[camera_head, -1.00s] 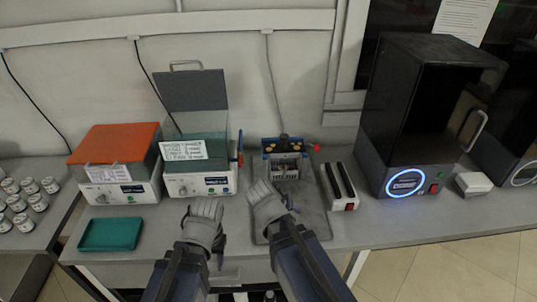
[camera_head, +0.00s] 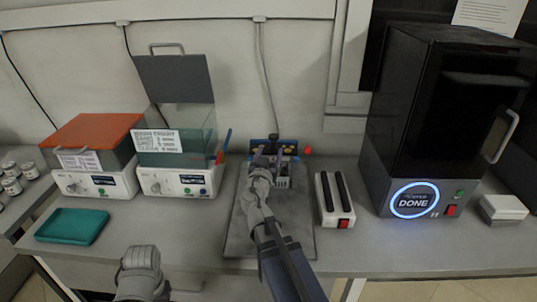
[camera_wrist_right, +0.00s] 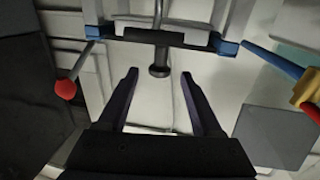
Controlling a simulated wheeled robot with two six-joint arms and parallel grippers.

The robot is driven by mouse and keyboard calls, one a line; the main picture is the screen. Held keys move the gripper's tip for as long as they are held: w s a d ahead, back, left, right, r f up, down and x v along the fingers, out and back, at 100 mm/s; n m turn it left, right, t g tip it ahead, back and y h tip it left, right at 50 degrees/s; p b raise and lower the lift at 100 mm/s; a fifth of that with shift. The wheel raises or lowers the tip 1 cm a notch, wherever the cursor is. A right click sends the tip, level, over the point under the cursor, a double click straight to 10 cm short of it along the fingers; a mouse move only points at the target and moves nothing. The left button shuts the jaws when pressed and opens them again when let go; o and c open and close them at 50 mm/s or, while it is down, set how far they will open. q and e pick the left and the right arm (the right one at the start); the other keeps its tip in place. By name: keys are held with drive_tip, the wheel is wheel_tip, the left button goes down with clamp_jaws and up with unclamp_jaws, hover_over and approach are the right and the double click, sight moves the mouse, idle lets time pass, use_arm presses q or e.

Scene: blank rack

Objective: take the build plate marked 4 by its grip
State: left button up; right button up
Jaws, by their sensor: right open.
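A small blue-and-dark rack (camera_head: 268,147) stands at the back of the grey mat. No number 4 can be read, and I cannot tell which plate bears it. My right gripper (camera_head: 271,158) is open at the rack's front and hides part of it. In the right wrist view, its two dark fingers (camera_wrist_right: 159,78) are apart, with a grey round-headed grip (camera_wrist_right: 159,70) in line with the gap between their tips. The grip hangs by a dark bar with blue ends (camera_wrist_right: 165,37); contact with the fingers does not show. Of my left arm only a grey link shows, low left.
A red knob (camera_head: 307,150) sits at the rack's right. A white slotted unit (camera_head: 346,222) and a black machine reading DONE (camera_head: 375,190) stand to the right. Two lidded baths (camera_head: 85,184) and a teal tray (camera_head: 72,226) are left. The bench front is mostly clear.

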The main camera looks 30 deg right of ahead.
sight(273, 143)
drive_tip(key=shift+x, duration=3.85)
drive_tip(key=shift+a, duration=0.1)
clamp_jaws()
